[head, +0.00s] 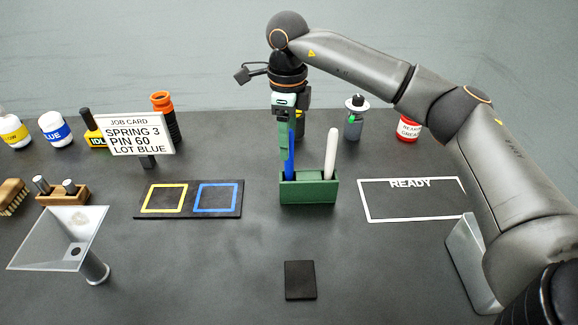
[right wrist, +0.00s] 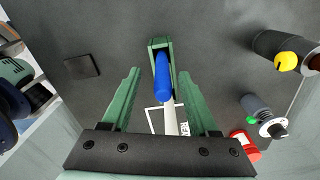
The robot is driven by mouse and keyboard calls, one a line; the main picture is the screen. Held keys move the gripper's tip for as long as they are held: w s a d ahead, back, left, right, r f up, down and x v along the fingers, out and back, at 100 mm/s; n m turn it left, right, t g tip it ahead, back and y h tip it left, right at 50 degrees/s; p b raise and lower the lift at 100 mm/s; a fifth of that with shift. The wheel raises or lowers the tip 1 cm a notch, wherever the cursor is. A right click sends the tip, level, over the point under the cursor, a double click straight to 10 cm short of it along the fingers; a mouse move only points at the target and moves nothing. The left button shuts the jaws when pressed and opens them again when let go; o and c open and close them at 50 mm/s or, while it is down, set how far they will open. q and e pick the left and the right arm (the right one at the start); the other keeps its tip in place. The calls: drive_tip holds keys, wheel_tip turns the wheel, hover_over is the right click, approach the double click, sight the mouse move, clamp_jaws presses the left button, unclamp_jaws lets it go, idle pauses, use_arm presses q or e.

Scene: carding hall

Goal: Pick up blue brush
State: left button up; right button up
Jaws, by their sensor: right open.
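The blue brush (head: 290,158) stands upright in the left part of a green holder (head: 310,192), its lower end hidden inside. A white-handled tool (head: 331,155) stands beside it on the right. My right gripper (head: 284,148) is above the holder, pointing down, with its green fingers at the blue handle. In the right wrist view the right gripper (right wrist: 160,74) is open, and the blue handle (right wrist: 162,82) shows between its fingers with gaps on both sides. The green holder (right wrist: 160,43) shows beyond it. My left gripper is not in view.
A black mat (head: 188,214) with yellow and blue squares lies left of the holder, and a white READY outline (head: 415,219) lies right. A job card (head: 135,136) and several bottles stand behind. A black pad (head: 300,280) lies in front.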

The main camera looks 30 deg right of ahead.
sight(289, 166)
drive_tip(key=f, duration=0.4)
drive_tip(key=shift+d+f+p, duration=0.2)
drive_tip(key=shift+f+p, duration=0.15)
drive_tip(key=shift+f, duration=0.05)
clamp_jaws()
